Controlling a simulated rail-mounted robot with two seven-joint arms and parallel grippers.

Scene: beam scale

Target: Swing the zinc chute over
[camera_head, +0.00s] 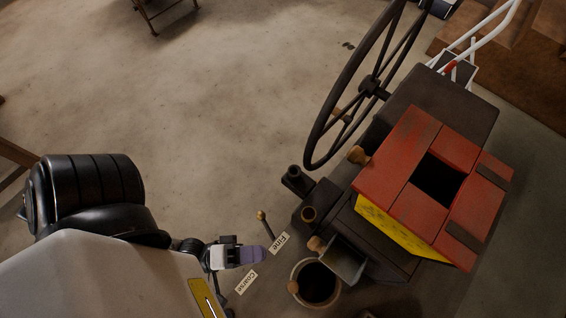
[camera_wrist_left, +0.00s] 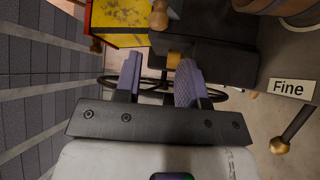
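The zinc chute (camera_head: 345,262) is a grey metal trough at the near side of a dark mill. It hangs beside and partly over a round bucket (camera_head: 302,268). A wooden knob (camera_head: 318,244) sits at the chute's upper left end. My left gripper (camera_head: 262,254) is left of the chute, apart from it. In the left wrist view its two purple fingers (camera_wrist_left: 158,65) are spread with nothing gripped between them. A wooden knob (camera_wrist_left: 158,16) shows beyond them, near the top. My right gripper is in neither view.
The mill has a red slatted hopper top (camera_head: 405,165), a yellow side panel (camera_head: 400,230) and a large dark handwheel (camera_head: 372,85). A brass-knobbed lever (camera_head: 266,226) stands near the "Fine" label (camera_head: 280,243) and the "Coarse" label (camera_head: 246,282). Open floor lies to the upper left.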

